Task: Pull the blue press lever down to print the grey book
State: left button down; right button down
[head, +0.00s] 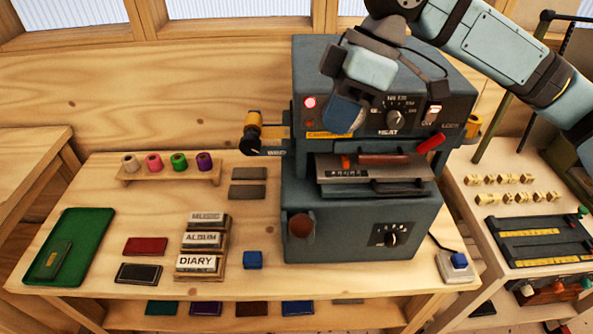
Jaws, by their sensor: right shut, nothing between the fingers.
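The press (310,190) is a large blue-grey machine at the back right of the table. A blue lever end (343,113) shows at its upper front. My right gripper (352,92) is shut and empty, just above the blue end; whether they touch is unclear. Its fingertips are hard to make out against the press. A flat grey piece, perhaps the grey book (405,187), lies in the press opening below a plate with small type. Two more grey books (248,173) lie left of the press. My left gripper is not in view.
Foil rolls (178,161) stand on a small wooden rack. A green tray (90,225), red book (146,246), black pad (138,273), title blocks (198,263) and a blue block (253,260) lie in front. A red handle (431,142) sticks out at the press's right.

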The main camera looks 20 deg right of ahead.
send_near(299, 226)
jog(key=f, duration=0.2)
jog(key=w+a+f, duration=0.1)
jog(key=f, duration=0.1)
jog(key=w+f, duration=0.1)
jog(key=f, duration=0.1)
jog(key=shift+a+p, duration=0.2)
jog(key=shift+p, duration=0.1)
jog(key=shift+s+a+f, duration=0.1)
jog(key=shift+s+f, duration=0.05)
jog(key=shift+f, duration=0.2)
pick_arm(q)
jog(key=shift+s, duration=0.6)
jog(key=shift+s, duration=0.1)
